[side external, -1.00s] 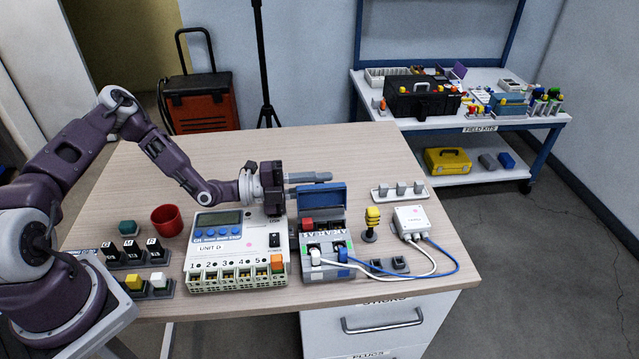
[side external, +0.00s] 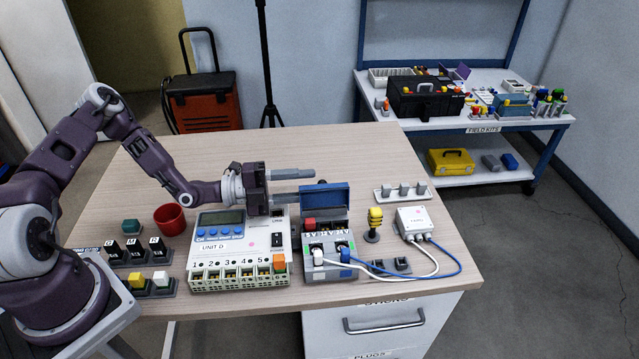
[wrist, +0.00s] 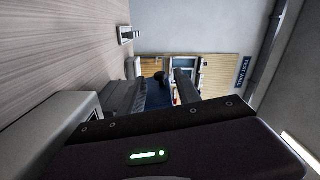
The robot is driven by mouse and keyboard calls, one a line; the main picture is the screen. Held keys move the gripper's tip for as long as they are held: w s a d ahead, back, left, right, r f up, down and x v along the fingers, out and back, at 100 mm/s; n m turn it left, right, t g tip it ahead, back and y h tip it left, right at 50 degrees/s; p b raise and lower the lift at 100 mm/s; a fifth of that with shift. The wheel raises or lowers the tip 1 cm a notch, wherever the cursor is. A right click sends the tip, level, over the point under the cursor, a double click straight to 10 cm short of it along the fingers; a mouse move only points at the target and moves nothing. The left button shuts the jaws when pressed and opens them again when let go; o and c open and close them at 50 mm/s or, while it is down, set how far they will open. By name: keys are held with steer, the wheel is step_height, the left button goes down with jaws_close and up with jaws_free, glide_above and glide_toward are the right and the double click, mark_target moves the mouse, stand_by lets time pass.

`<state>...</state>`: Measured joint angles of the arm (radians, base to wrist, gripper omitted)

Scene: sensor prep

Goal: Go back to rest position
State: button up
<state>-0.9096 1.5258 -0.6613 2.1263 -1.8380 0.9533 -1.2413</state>
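My gripper (side external: 304,186) is level above the table, pointing right, just behind the white unit marked UNIT D (side external: 222,262) and left of the raised blue lid (side external: 324,199) of a grey box. Its two fingers are apart with nothing seen between them. In the wrist view the two fingers (wrist: 155,92) also stand apart with a gap. The grey box (side external: 342,270) has a white and a blue plug in its front. A white sensor box (side external: 413,219) joins these by white and blue cables.
A red cup (side external: 169,220), a green block (side external: 131,227) and racks of small blocks (side external: 149,285) stand at left. A yellow-topped post (side external: 374,222) and a grey-peg strip (side external: 402,192) stand at right. The table's rear (side external: 250,143) is clear. A shelf cart (side external: 470,122) stands behind.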

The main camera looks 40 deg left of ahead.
step_height(320, 180, up, 6)
steer(key=r+m+h, duration=0.1)
steer(key=m, duration=0.2)
steer(key=s+d+r+m+g+y, duration=0.2)
steer(key=s+d+r+m+g, duration=0.45)
steer(key=m, duration=0.55)
steer(key=s+d+r+m+g+y, duration=0.1)
steer(key=s+d+r+m+g, duration=0.3)
steer(key=s+m+g, duration=0.65)
steer(key=s+a+r+m+t+y, duration=0.3)
steer(key=s+a+m+t+y, duration=0.2)
steer(key=m, duration=0.6)
steer(key=s+a+r+m+t+y, duration=0.4)
steer(key=s+a+m+y, duration=0.1)
steer(key=s+m, duration=0.4)
steer(key=shift+s+a+r+m+t+y, duration=0.2)
steer(key=shift+s+m+t+y, duration=0.2)
steer(key=shift+m, duration=0.65)
